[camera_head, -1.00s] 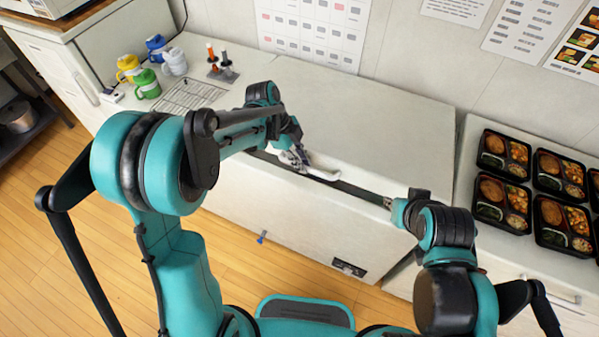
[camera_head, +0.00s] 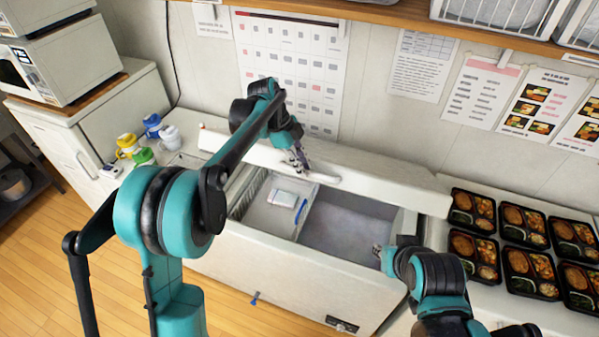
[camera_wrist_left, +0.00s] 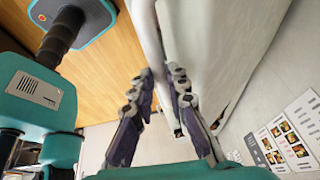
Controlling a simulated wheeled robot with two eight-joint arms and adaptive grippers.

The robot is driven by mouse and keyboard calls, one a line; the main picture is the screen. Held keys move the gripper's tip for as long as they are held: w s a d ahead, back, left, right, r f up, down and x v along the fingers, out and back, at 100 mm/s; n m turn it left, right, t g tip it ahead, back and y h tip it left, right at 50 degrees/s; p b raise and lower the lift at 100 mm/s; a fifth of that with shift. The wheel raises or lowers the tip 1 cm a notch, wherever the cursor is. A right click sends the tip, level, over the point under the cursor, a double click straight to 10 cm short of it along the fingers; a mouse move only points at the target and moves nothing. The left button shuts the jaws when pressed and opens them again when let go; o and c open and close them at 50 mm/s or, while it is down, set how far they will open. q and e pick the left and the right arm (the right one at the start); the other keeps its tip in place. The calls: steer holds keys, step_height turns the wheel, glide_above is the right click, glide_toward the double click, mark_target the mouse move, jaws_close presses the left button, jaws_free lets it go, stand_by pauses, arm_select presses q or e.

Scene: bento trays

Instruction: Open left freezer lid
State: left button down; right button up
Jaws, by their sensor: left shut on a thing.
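The white freezer lid (camera_head: 395,190) is raised, tilted up at the back toward the wall. The white freezer body (camera_head: 285,280) is open beneath it. My left gripper (camera_head: 303,168) is shut on the lid's handle (camera_head: 325,178) at the front edge. In the left wrist view, its two fingers (camera_wrist_left: 160,80) close around the white edge beside the lid surface (camera_wrist_left: 235,45). My right gripper (camera_head: 379,251) is by the right end of the freezer opening. Its fingers are too small to tell whether they are open.
Inside the freezer are a wire basket (camera_head: 254,190) with a white package (camera_head: 283,198) and an empty compartment (camera_head: 345,225). Several filled bento trays (camera_head: 525,270) cover the counter at right. Colored bottles (camera_head: 129,146) stand at left. A shelf (camera_head: 390,14) crosses above.

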arm_select(q)
steer(key=shift+w+d+f, duration=0.15)
steer(key=shift+w, duration=0.1)
steer(key=c, duration=1.9)
jaws_free()
steer(key=shift+o, duration=0.7)
steer(key=shift+w, duration=0.15)
steer(key=shift+w+d+f, duration=0.2)
steer(key=shift+w, duration=0.15)
steer(key=shift+s, duration=0.1)
steer(key=shift+s+a+r, duration=0.1)
steer(key=shift+a, duration=0.05)
steer(key=shift+r, duration=0.1)
steer(key=v, duration=1.2)
